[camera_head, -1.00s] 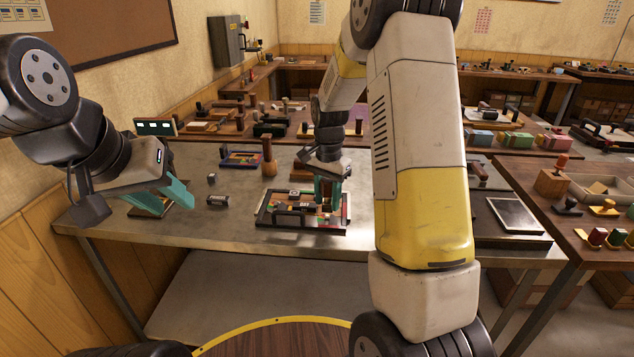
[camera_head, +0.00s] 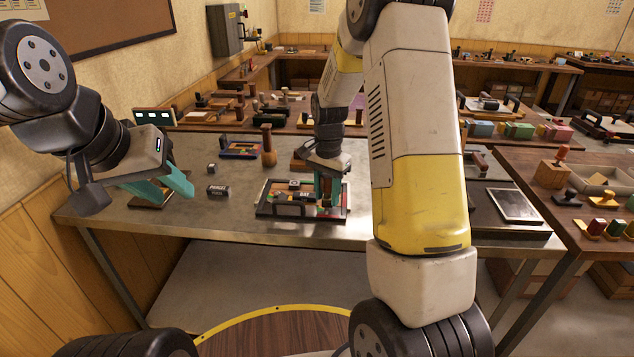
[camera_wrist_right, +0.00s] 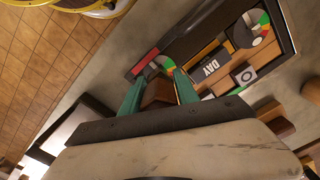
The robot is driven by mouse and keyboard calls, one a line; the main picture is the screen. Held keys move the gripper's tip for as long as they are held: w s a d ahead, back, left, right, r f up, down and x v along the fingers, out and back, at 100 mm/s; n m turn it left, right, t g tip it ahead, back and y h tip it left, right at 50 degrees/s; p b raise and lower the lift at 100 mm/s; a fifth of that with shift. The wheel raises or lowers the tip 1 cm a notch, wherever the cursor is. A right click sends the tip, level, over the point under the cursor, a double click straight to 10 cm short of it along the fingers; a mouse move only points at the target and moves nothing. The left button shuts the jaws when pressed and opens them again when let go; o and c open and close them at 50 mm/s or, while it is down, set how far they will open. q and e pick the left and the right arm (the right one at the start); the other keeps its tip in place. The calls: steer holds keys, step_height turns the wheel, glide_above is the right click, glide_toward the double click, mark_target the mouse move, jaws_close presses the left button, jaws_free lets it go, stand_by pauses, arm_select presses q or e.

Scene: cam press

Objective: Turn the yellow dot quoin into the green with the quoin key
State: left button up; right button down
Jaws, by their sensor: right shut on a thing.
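My right gripper (camera_wrist_right: 158,92) is shut on a brown wooden handle, apparently the quoin key (camera_wrist_right: 157,96). It also shows in the head view (camera_head: 326,190), low over the right part of the framed press bed (camera_head: 262,212). The key's lower end is hidden. One red, yellow and green quoin dial (camera_wrist_right: 160,64) lies just past the fingertips, partly covered by them. Another dial (camera_wrist_right: 252,32) is clear at the frame's far corner. I cannot make out a yellow dot on either.
A dark block marked DAY (camera_wrist_right: 210,67) lies inside the frame. A small dark labelled block (camera_head: 218,192) and a tall wooden-handled tool (camera_head: 267,147) are left of and behind the frame.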

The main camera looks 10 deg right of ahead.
steer(key=shift+f, duration=0.8)
stand_by(0.6)
